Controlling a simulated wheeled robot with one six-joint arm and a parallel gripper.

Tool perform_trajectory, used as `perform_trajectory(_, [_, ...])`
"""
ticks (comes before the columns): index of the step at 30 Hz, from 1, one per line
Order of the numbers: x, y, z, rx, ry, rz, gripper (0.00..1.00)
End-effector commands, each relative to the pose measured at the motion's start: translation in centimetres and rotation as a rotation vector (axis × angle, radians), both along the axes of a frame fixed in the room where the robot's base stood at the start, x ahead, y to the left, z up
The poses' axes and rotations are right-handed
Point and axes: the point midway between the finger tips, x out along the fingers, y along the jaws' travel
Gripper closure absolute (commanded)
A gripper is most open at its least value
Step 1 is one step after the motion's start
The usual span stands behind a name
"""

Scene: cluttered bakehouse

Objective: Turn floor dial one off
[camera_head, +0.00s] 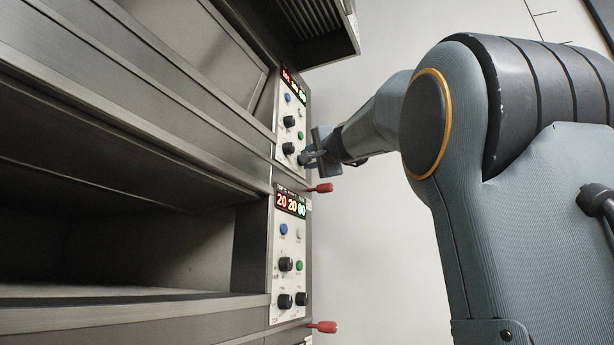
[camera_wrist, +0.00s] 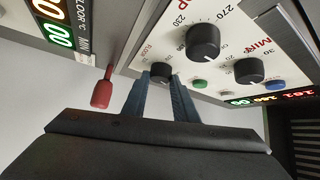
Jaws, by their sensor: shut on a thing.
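My gripper (camera_head: 309,157) reaches from the right to the lower right of the upper control panel on the oven front. In the wrist view its two fingers (camera_wrist: 160,80) are shut on a small black dial (camera_wrist: 160,70), one finger on either side. Lettering that seems to read "FLOOR" is printed beside this dial. Its pointer is hidden, so its setting cannot be told. In the head view the gripper covers this dial. A larger black dial (camera_wrist: 203,42) with a numbered scale, marked 230 and 270, sits beside it.
Another black dial (camera_wrist: 250,70), a green button (camera_wrist: 200,84) and a blue button (camera_wrist: 275,85) are on the same panel. A red handle (camera_head: 321,188) sticks out just below my gripper. A similar lower panel (camera_head: 288,240) is beneath. Blank wall lies to the right.

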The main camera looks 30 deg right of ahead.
Motion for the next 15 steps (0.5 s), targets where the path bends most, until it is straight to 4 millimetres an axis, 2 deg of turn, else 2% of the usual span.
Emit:
perform_trajectory(1, [0.24,-0.07,-0.73,-0.012,-0.009,-0.001,0.96])
perform_trajectory(15, [0.32,-0.16,-0.93,-0.13,-0.101,0.0,0.96])
